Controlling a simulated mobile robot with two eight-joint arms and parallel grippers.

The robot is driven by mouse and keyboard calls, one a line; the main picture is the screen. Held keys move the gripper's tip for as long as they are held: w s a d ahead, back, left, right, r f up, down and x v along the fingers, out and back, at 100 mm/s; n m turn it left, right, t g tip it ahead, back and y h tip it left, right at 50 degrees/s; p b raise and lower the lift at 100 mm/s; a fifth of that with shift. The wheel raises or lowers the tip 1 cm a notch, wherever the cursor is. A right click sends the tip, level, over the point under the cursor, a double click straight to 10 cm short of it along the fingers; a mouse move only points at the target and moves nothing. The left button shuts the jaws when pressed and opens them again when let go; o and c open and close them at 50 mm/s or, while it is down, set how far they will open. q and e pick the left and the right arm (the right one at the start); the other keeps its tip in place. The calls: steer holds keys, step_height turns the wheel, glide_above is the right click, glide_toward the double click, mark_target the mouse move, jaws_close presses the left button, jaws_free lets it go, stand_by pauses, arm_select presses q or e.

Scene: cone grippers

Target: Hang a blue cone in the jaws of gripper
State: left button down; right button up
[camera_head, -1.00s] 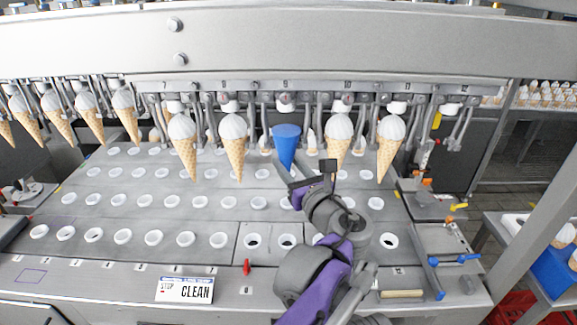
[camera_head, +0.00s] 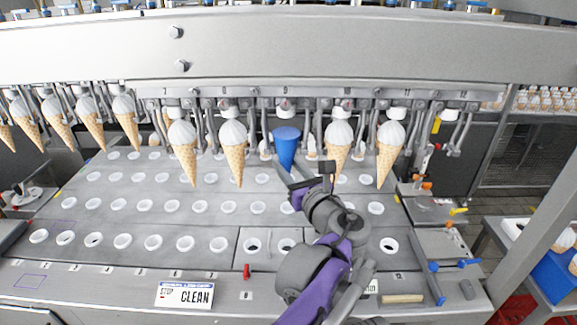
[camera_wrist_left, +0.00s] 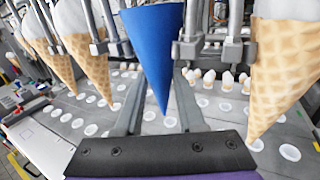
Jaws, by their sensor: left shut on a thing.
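The blue cone (camera_head: 286,148) is upright, point down, at the station marked 9 in the head view, in line with the row of hanging cones. My left gripper (camera_head: 299,172) is at its lower part, and its fingers are shut on it. In the left wrist view, the blue cone (camera_wrist_left: 155,50) stands between the fingers of my left gripper (camera_wrist_left: 158,100), with its tip towards the palm. Metal jaws (camera_wrist_left: 189,48) of the machine stand close on both sides of its upper part. I cannot tell whether they touch it. My right gripper is not in view.
Filled waffle cones (camera_head: 234,150) hang on both sides, with a neighbouring cone (camera_head: 339,145) close on the right. Below is a grey plate with rows of white-rimmed holes (camera_head: 186,244). A steel beam (camera_head: 330,45) runs above. A "CLEAN" sign (camera_head: 185,294) is at the front edge.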

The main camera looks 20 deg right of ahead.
arm_select(q)
steer(key=shift+f, duration=0.6)
stand_by(0.9)
steer(key=shift+c, duration=2.2)
jaws_free()
steer(key=shift+o, duration=0.2)
steer(key=shift+o, duration=1.4)
steer(key=s+a, duration=0.2)
steer(key=s, duration=0.6)
steer(key=shift+s+a+b, duration=0.25)
steer(key=shift+s+b, duration=0.1)
steer(key=shift+b, duration=0.05)
